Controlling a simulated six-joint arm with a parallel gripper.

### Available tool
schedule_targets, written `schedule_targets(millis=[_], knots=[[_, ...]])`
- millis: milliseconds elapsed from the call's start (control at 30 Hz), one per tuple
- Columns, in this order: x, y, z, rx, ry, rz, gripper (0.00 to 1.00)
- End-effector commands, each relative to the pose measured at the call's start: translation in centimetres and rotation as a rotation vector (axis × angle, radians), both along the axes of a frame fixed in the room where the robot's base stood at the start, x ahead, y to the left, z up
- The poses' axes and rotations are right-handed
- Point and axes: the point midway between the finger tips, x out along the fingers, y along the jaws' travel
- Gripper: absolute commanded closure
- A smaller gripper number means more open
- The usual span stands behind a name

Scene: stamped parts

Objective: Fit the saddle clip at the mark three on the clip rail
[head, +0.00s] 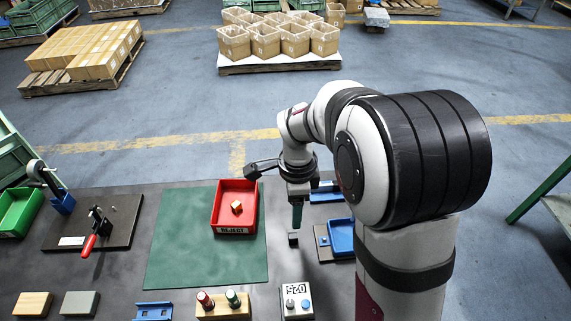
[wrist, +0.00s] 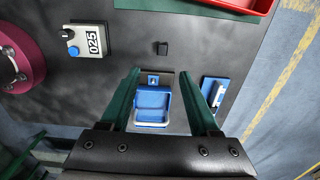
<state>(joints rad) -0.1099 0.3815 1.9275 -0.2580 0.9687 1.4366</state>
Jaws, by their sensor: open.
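My gripper (head: 297,215) points down over the right part of the dark bench. In the wrist view its two green fingers (wrist: 159,72) are wide apart with nothing held. A blue open tray (wrist: 152,104) on a grey plate shows between and below them; it also shows in the head view (head: 341,236). A long blue holder (wrist: 215,91) with a pale bar lies right of the fingers. I cannot tell which piece is the saddle clip or the clip rail; no mark three is legible.
A red reject bin (head: 222,220) with a small block inside stands on a green mat (head: 175,235). A control box marked 025 (head: 296,312), a wooden stand (head: 222,312) with two knobs and another blue piece (head: 153,311) line the front. A red-handled clamp (head: 90,243) stands left.

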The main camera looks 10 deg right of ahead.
Motion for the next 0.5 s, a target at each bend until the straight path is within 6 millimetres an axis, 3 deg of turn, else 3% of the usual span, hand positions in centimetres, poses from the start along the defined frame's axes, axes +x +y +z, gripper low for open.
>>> schedule_targets(millis=[200,500], knots=[[-0.2,0.0,-6.1,0.0,0.007,0.001,0.38],[0.4,0.1,-11.0,-0.001,0.007,0.002,0.38]])
